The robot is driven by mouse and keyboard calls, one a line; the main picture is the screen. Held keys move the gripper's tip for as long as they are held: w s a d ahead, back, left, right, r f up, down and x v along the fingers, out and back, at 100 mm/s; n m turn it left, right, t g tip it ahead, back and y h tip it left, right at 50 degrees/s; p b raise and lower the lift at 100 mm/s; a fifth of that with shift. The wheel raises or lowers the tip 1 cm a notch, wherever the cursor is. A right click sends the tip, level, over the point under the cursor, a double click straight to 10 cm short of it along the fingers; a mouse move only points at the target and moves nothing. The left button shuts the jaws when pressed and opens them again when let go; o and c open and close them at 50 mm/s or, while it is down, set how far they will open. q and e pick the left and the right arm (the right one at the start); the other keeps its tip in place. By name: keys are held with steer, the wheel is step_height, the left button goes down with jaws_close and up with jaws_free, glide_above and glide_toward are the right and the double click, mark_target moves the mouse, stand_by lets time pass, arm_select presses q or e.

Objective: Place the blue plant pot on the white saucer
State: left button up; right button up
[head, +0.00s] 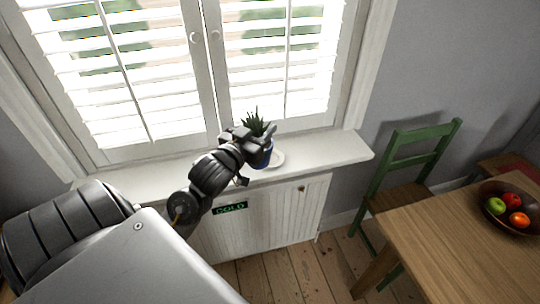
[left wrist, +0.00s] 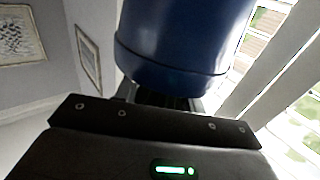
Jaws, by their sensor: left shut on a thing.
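The blue plant pot (head: 264,160) with a spiky green plant (head: 255,122) is at the window sill, partly hidden behind my left gripper (head: 256,138). My left gripper is shut on the pot. In the left wrist view the blue pot (left wrist: 185,45) fills the upper middle, just beyond the gripper body, and its lower end shows. The white saucer (head: 277,159) lies on the sill, right beside and partly behind the pot in the head view. I cannot tell whether the pot touches the saucer. My right gripper is not in view.
The white sill (head: 325,148) is clear to the right of the saucer. Shuttered windows (head: 285,60) stand close behind. Below is a white cabinet with a "COLD" sign (head: 230,208). At right are a green chair (head: 415,165) and a wooden table (head: 450,240) with a fruit bowl (head: 530,205).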

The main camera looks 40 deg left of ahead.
mark_target(250, 122)
arm_select(q)
steer(key=a, duration=0.1)
steer(key=a+r, duration=0.1)
steer(key=a, duration=0.1)
steer(key=shift+s+r+y, duration=0.15)
steer(key=shift+s+y, duration=0.15)
steer(key=shift+s, duration=0.1)
steer(key=w+a+f+p, duration=0.3)
steer(key=w+f, duration=1)
steer(key=shift+w+a, duration=0.2)
steer(key=shift+w, duration=0.1)
steer(key=o, duration=1.3)
steer(key=shift+f, duration=0.1)
steer(key=shift+s, duration=0.1)
